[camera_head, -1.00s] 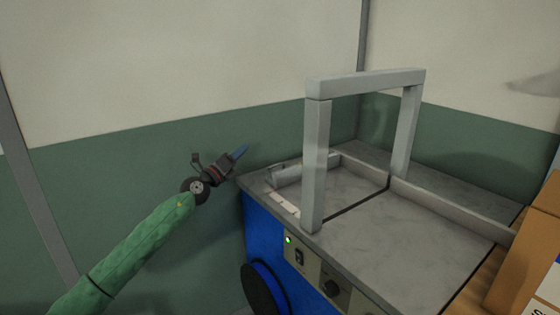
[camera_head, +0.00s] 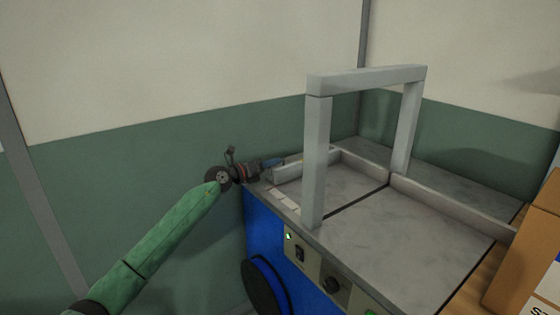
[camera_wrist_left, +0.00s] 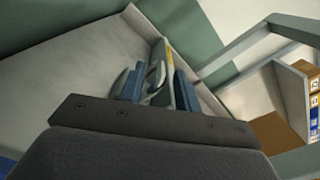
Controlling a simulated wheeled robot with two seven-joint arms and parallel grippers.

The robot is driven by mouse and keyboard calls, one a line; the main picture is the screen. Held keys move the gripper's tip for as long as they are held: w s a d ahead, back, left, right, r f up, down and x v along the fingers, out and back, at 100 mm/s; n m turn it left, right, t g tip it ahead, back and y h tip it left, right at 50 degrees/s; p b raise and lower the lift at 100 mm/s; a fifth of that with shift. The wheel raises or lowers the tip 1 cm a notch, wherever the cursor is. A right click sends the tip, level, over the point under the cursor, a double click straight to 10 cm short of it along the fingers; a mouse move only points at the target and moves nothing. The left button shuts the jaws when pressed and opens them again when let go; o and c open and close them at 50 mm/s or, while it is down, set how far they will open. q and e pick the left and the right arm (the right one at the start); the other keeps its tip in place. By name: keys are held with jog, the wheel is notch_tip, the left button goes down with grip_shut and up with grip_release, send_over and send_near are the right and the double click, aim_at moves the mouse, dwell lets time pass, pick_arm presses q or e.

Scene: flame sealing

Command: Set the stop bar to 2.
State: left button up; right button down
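The stop bar (camera_head: 312,165) is a low grey bar across the left end of the machine's table top. A pale scale strip (camera_head: 286,199) lies by the table's front left edge; its numbers are too small to read. My left gripper (camera_head: 275,162) is at the bar's near left end. In the left wrist view its blue fingers (camera_wrist_left: 155,88) stand apart, with a grey rounded piece of the bar's end between them. A yellow mark (camera_wrist_left: 169,54) shows just beyond. I cannot tell whether the fingers touch the piece. My right gripper is out of view.
A grey arch (camera_head: 317,150) stands over the table (camera_head: 400,235), to the right of the bar. A blue machine body with a switch panel (camera_head: 300,255) is below. Cardboard boxes (camera_head: 530,245) stand at the right. The table between is clear.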

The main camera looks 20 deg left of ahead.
aim_at(282, 160)
pick_arm(q)
jog(key=shift+x, duration=2.2)
jog(key=shift+d, duration=0.1)
grip_shut()
